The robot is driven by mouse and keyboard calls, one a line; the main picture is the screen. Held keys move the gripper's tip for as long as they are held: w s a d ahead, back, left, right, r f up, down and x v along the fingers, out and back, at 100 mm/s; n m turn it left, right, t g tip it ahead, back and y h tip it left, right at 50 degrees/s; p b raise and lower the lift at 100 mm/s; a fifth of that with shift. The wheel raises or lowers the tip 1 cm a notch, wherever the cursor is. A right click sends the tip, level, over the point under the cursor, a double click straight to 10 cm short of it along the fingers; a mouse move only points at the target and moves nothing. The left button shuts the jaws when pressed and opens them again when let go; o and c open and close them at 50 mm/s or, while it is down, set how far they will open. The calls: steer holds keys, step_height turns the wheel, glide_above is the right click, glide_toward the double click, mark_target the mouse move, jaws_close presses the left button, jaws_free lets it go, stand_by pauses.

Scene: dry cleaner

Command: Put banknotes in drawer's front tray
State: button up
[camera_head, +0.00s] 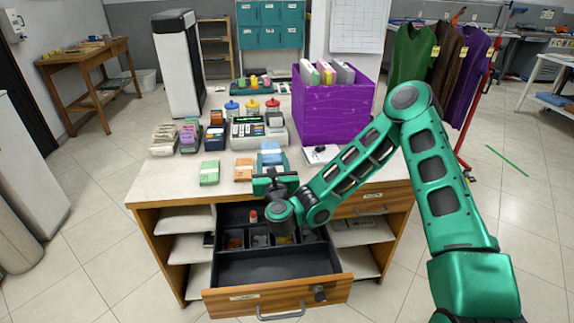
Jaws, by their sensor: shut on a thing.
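A green stack of banknotes (209,173) and an orange stack (243,169) lie on the counter's front part. My gripper (272,166) is over the counter's front edge, right of the orange stack. It is shut on a blue stack of banknotes (270,152), which shows just beyond the fingers; whether it still touches the counter I cannot tell. The drawer (277,296) is pulled open below. Its wide black front tray (275,268) is empty. Small compartments behind it hold items, partly hidden by my wrist.
A purple crate (333,112) with folders stands at the counter's back right. A cash register (252,132), coloured jars and card holders stand behind the banknotes. A white paper pad (320,153) lies right of my gripper. Garments hang at the right. The space above the front tray is clear.

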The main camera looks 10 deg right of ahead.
steer(key=w+d+f, duration=0.3)
steer(key=d, duration=0.2)
steer(key=w+d+f, duration=0.2)
steer(key=d, duration=0.1)
steer(key=shift+w+f, duration=0.3)
steer(key=shift+f, duration=2.15)
steer(key=o, duration=1.1)
steer(key=shift+f, duration=0.1)
steer(key=shift+c, duration=0.2)
